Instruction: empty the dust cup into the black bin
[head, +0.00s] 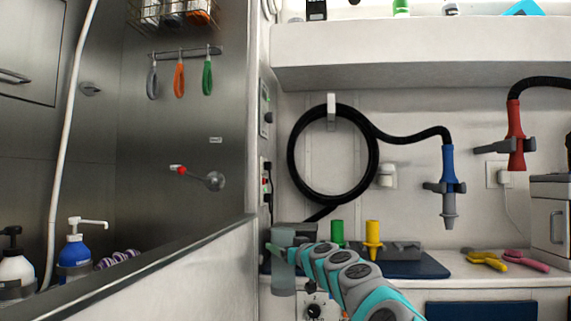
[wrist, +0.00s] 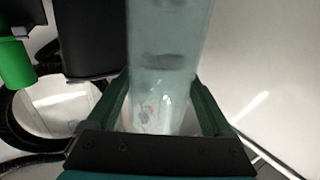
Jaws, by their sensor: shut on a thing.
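The dust cup (head: 284,279) is a pale, see-through cup in the head view, at the end of my arm near the counter's left end. My gripper (head: 282,254) is shut on it. In the wrist view the cup (wrist: 165,62) stands between the two dark green fingers of my gripper (wrist: 165,108). Small specks and a dark band show through its wall. I cannot make out the black bin for certain in either view.
Behind the cup, a grey device (head: 294,234), a green nozzle (head: 337,232) and a yellow nozzle (head: 373,238) stand near a dark blue mat (head: 425,269). A black coiled hose (head: 292,160) hangs above. The steel tub's edge (head: 150,262) lies to the left.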

